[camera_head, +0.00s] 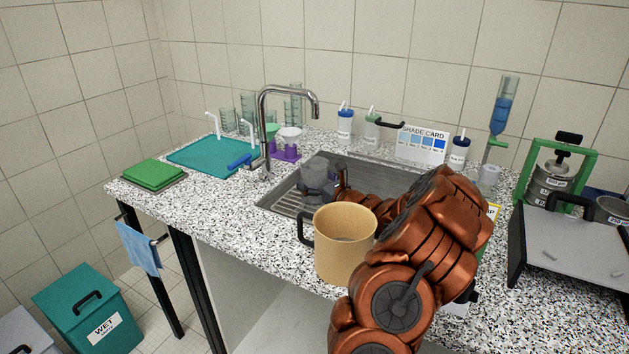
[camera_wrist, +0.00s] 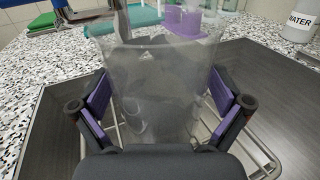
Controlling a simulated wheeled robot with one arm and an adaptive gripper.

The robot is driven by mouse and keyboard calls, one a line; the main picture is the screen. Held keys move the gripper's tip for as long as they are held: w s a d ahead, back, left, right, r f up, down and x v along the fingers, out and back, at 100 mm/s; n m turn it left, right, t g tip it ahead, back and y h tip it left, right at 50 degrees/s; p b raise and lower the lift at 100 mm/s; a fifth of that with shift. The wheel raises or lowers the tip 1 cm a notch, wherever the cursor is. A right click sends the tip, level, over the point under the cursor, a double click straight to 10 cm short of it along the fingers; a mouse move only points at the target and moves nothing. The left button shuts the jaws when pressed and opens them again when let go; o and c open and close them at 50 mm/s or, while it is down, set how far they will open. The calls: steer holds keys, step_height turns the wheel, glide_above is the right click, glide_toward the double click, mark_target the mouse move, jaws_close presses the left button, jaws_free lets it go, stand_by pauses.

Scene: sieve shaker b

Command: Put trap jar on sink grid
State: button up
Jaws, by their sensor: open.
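The trap jar (camera_head: 315,172) is a clear, greyish see-through vessel, upright in the sink at the left part of the basin. In the wrist view the jar (camera_wrist: 155,75) stands between the two purple-padded fingers of my gripper (camera_wrist: 161,98). The fingers are open, with a gap visible beside the jar on each side. In the head view my gripper (camera_head: 322,188) is low in the sink at the jar. The sink grid (camera_wrist: 265,150) shows as metal wires beneath the gripper. The jar's base is hidden, so its contact with the grid cannot be told.
A tan pot (camera_head: 345,245) with a black handle stands at the sink's front edge, close to my arm. The tap (camera_head: 288,90) rises behind the basin's left side. A purple stand (camera_head: 287,153) and teal tray (camera_head: 212,155) are to the left.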

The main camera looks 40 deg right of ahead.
steer(key=s, duration=0.2)
steer(key=s+b, duration=0.1)
steer(key=s, duration=0.4)
steer(key=shift+s+a, duration=0.25)
steer(key=shift+a, duration=0.15)
